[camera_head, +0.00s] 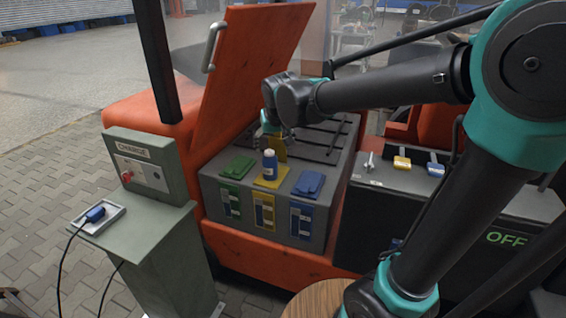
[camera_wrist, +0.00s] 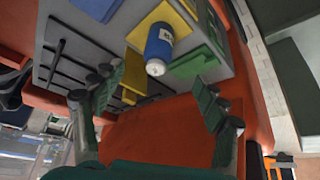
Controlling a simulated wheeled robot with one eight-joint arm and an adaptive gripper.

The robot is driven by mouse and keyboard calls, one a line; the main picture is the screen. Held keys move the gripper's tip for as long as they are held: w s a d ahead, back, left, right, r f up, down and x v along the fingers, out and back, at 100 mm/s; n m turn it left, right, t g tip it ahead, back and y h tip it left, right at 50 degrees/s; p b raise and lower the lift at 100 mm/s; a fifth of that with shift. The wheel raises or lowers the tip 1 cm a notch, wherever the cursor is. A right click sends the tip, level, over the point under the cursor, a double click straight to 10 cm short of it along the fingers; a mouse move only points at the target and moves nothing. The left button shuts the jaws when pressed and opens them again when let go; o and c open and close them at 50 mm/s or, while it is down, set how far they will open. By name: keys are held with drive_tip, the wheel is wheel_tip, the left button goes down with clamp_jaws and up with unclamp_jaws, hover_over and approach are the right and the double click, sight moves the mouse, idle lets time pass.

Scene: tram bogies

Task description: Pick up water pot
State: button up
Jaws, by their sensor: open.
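The water pot looks like a small blue bottle with a white cap (camera_head: 269,167). It stands upright on the yellow cover of the grey battery box (camera_head: 224,182), between the green and blue covers. It also shows in the wrist view as a blue cylinder with a pale label (camera_wrist: 159,48), its white cap toward the camera. My gripper (camera_wrist: 158,88) is open and empty, with the bottle beyond its fingers and no contact visible. In the head view my gripper (camera_head: 272,130) is above and behind the bottle, partly hidden by my arm.
A green cover (camera_head: 238,167) and a blue cover (camera_head: 309,184) flank the bottle closely. A raised yellow flap (camera_head: 278,150) is just behind it. The orange hood (camera_head: 245,75) stands open at the left. A charge post (camera_head: 140,168) is at the front left.

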sight(270, 167)
drive_tip(key=x, duration=1.7)
drive_tip(key=shift+w+f, duration=0.1)
drive_tip(key=shift+f, duration=0.05)
drive_tip(key=c, duration=1.5)
drive_tip(key=shift+o, duration=0.2)
